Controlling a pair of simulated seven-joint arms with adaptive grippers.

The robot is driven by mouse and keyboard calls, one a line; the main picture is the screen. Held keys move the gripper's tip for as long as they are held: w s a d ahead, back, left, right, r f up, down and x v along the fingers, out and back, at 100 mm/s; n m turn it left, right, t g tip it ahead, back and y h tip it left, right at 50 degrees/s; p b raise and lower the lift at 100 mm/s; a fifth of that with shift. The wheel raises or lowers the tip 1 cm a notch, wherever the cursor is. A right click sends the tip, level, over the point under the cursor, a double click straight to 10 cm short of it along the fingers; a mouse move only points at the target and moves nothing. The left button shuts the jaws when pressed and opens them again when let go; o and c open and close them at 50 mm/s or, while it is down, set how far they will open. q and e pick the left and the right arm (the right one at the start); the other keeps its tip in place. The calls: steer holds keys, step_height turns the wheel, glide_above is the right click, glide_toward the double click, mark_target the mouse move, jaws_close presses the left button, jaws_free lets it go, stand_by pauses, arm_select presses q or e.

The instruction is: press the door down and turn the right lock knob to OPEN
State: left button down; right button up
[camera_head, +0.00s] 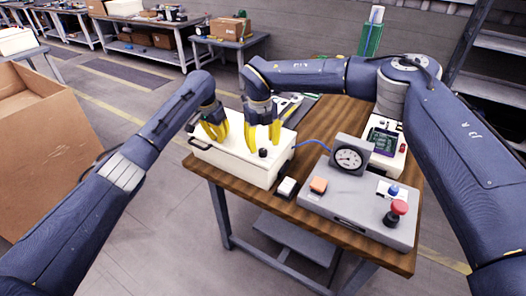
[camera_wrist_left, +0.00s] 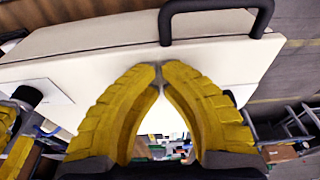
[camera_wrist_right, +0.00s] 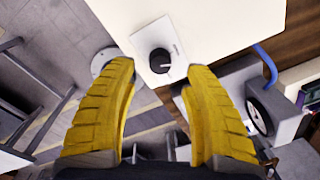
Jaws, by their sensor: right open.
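The white door (camera_head: 232,150) is the top of a cream box on the wooden table, with a black handle (camera_head: 199,145) at its left end. A black lock knob (camera_head: 263,153) stands on a pale plate near the door's front edge. My left gripper (camera_head: 214,138) is shut and empty, its tips together at the door near the handle; I cannot tell if they touch it. My right gripper (camera_head: 262,140) is open above the door. In the right wrist view the knob (camera_wrist_right: 159,61) lies between its fingertips, a little below them. The plate's lettering is unreadable.
A grey console (camera_head: 350,212) with a gauge (camera_head: 348,158), an orange button (camera_head: 318,185) and a red mushroom button (camera_head: 397,210) stands right of the box. A blue cable (camera_head: 315,144) runs between them. A large cardboard box (camera_head: 45,135) stands at left.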

mark_target(263, 151)
steer(key=shift+f, duration=2)
steer(key=shift+c, duration=0.4)
jaws_close()
